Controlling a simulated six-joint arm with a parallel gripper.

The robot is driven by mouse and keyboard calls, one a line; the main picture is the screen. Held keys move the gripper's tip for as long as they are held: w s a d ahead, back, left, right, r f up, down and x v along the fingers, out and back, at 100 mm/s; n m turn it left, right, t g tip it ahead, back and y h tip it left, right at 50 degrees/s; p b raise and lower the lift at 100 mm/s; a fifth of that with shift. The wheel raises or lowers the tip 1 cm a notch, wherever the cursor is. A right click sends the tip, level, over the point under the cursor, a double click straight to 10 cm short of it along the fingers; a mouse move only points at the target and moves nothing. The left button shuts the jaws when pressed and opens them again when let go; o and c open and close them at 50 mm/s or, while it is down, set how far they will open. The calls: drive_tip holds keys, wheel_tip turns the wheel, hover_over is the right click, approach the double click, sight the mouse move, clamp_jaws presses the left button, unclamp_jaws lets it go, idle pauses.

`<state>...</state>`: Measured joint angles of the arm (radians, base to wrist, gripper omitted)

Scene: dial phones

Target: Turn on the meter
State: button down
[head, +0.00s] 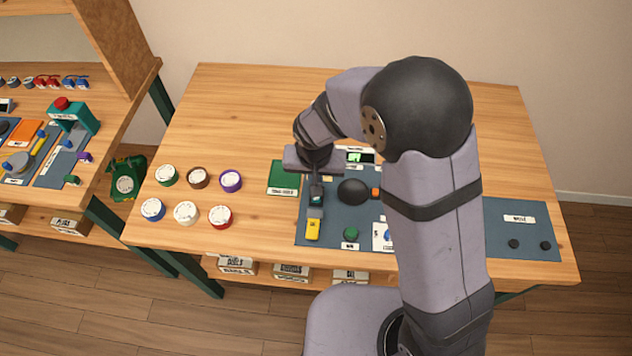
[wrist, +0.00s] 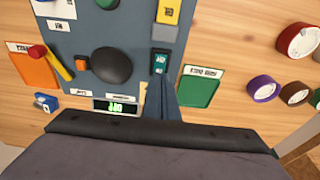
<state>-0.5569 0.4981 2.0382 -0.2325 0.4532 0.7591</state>
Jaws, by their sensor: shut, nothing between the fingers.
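The meter is a grey-blue panel (wrist: 125,30) on the table. Its small display (wrist: 115,106) shows lit green digits and is also visible in the head view (head: 361,157). A dark rocker switch with a green face (wrist: 160,61) sits near the panel's edge, below a yellow block (wrist: 168,12). My gripper (wrist: 161,80) is shut and empty, with its fingertips right at the switch's lower end. I cannot tell whether they touch it. In the head view my gripper (head: 316,182) points down over the switch, and my arm hides the panel's right part.
A large black dome knob (wrist: 111,65) stands beside the switch. A green tray (head: 283,177) lies left of the panel, with several tape-like rolls (head: 197,178) farther left. A panel with two black knobs (head: 520,225) is at the right. A second workbench (head: 120,100) stands left.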

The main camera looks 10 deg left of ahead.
drive_tip(key=shift+w+f+p, duration=0.15)
drive_tip(key=shift+w+f, duration=0.05)
drive_tip(key=shift+f, duration=0.6)
drive_tip(key=shift+w+f+p, duration=0.15)
drive_tip(key=shift+f, duration=0.6)
